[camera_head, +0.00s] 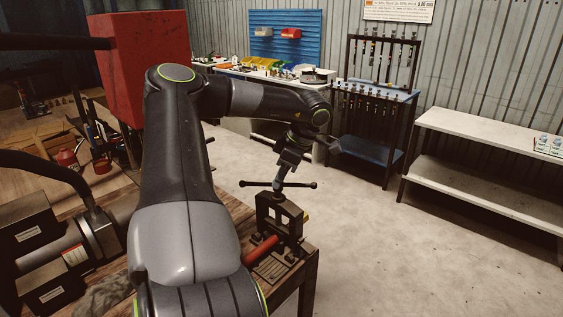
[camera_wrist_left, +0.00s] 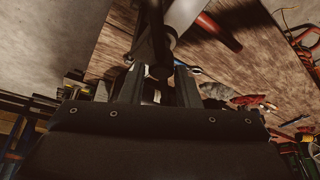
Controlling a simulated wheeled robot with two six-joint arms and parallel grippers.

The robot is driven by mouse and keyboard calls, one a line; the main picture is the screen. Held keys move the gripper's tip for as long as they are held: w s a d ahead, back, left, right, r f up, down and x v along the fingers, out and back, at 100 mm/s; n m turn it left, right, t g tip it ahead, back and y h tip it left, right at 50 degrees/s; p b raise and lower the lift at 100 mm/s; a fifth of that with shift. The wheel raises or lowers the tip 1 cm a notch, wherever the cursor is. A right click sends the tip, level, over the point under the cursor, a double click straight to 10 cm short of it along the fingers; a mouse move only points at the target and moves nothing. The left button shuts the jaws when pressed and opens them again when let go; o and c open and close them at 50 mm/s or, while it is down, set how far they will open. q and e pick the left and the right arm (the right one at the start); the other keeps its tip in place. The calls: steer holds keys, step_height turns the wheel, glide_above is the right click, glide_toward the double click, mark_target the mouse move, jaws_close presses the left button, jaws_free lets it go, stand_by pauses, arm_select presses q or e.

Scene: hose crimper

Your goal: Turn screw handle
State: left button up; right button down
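The screw handle (camera_head: 300,185) is a dark horizontal bar with rounded ends, on top of a dark clamp-like frame (camera_head: 264,212) standing at the bench corner. My left gripper (camera_head: 279,184) reaches down from above to the middle of the bar. In the left wrist view its two fingers (camera_wrist_left: 158,88) stand apart, with a dark rod-like part (camera_wrist_left: 152,40) in front of and between them. Whether the fingers touch it cannot be told. My right gripper is not in view.
A red cylinder (camera_head: 260,250) lies at the foot of the frame on the wooden bench. A large red box (camera_head: 145,60) stands at the back left. A white bench (camera_head: 480,135) and a tool rack (camera_head: 376,100) stand to the right. The floor (camera_head: 400,250) between is clear.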

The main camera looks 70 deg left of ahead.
arm_select(q)
steer(key=o, duration=0.3)
steer(key=shift+s, duration=0.1)
steer(key=shift+w+d+r+b, duration=0.1)
steer(key=shift+w+r+b, duration=0.15)
steer(key=shift+r+b, duration=0.3)
steer(key=b+v, duration=0.3)
steer(key=v, duration=0.1)
steer(key=shift+w+d+r, duration=0.1)
steer(key=shift+r, duration=0.1)
steer(key=b+v, duration=0.1)
steer(key=v, duration=1)
steer(key=shift+r, duration=0.35)
